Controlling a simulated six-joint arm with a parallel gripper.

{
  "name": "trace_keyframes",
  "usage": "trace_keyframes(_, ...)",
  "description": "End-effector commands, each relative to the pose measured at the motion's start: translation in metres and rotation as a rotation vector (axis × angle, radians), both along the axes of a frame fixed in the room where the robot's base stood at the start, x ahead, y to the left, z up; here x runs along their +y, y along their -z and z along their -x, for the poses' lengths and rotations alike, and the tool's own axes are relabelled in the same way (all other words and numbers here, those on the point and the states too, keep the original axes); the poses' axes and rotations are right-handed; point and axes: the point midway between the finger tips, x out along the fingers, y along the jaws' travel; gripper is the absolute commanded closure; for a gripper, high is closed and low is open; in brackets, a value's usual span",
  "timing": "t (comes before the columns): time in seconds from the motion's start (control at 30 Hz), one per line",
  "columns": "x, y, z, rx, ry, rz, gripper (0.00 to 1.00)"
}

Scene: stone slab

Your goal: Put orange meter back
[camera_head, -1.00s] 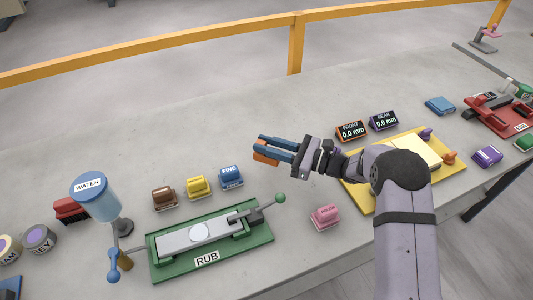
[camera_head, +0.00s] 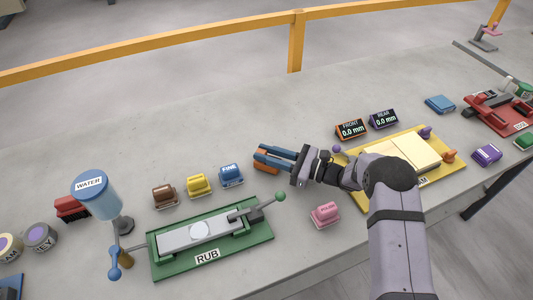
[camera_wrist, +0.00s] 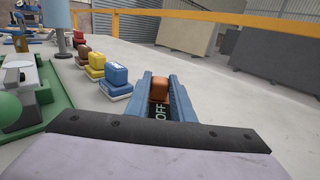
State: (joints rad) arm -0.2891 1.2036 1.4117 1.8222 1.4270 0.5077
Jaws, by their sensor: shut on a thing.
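My gripper (camera_head: 259,155) is shut on the orange meter (camera_head: 266,169), right of the blue FINE block. In the wrist view the orange meter (camera_wrist: 159,89) sits between the two blue fingers, with a dark face reading OFF. Its underside is hidden, and I cannot tell whether it touches the slab. The yellow board (camera_head: 366,199) lies to the right, partly behind my arm. An orange knob (camera_head: 449,156) and purple knobs (camera_head: 425,132) are at its edges. Behind it stand an orange-edged FRONT readout (camera_head: 350,130) and a purple-edged REAR readout (camera_head: 384,119), both showing 0.0 mm.
The blue FINE block (camera_head: 231,174), yellow block (camera_head: 200,184) and brown block (camera_head: 164,195) stand left of my gripper. The green RUB fixture (camera_head: 255,237) is in front, with a pink block (camera_head: 325,214) to its right. The slab behind my gripper is clear.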

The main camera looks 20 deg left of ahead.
Motion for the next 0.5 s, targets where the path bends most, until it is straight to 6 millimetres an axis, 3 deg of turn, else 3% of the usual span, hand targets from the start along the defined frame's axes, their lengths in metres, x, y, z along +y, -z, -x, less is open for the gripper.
trace_keyframes(0.37, 0.0001, 0.0062, -0.0002, -0.001, 0.000, -0.001, 1.00)
trace_keyframes(0.4, 0.0000, 0.0067, 0.0000, 0.000, 0.000, 0.000, 0.74)
trace_keyframes(0.47, 0.0000, 0.0066, 0.0000, 0.000, 0.000, 0.000, 0.60)
trace_keyframes(0.5, 0.0000, 0.0066, 0.0000, 0.000, 0.000, 0.000, 0.60)
